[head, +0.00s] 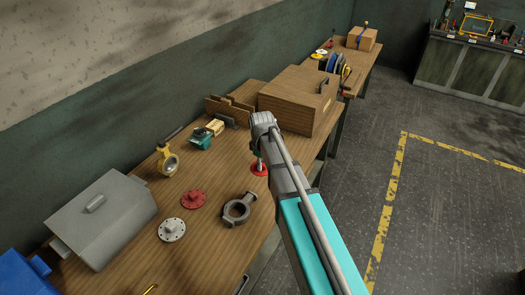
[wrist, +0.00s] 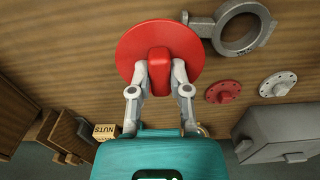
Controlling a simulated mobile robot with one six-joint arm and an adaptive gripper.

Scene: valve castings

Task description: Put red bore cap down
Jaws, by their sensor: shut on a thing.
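The red bore cap (wrist: 185,45) is a wide, flat red disc with a raised red grip block in its middle. In the wrist view, my gripper (wrist: 159,68) has both fingers closed on that block from either side. In the head view, the cap (head: 261,171) shows as a red disc just over the wooden bench, partly hidden by my arm. My gripper (head: 259,163) is mostly hidden there too. I cannot tell whether the disc touches the bench top.
A grey ring casting (head: 229,218) lies near the cap, with a red flange (head: 193,199) and a pale flange (head: 172,231) to its left. A large wooden box (head: 290,103) stands behind my arm. A yellow valve (head: 164,168) and a grey case (head: 105,220) are further left.

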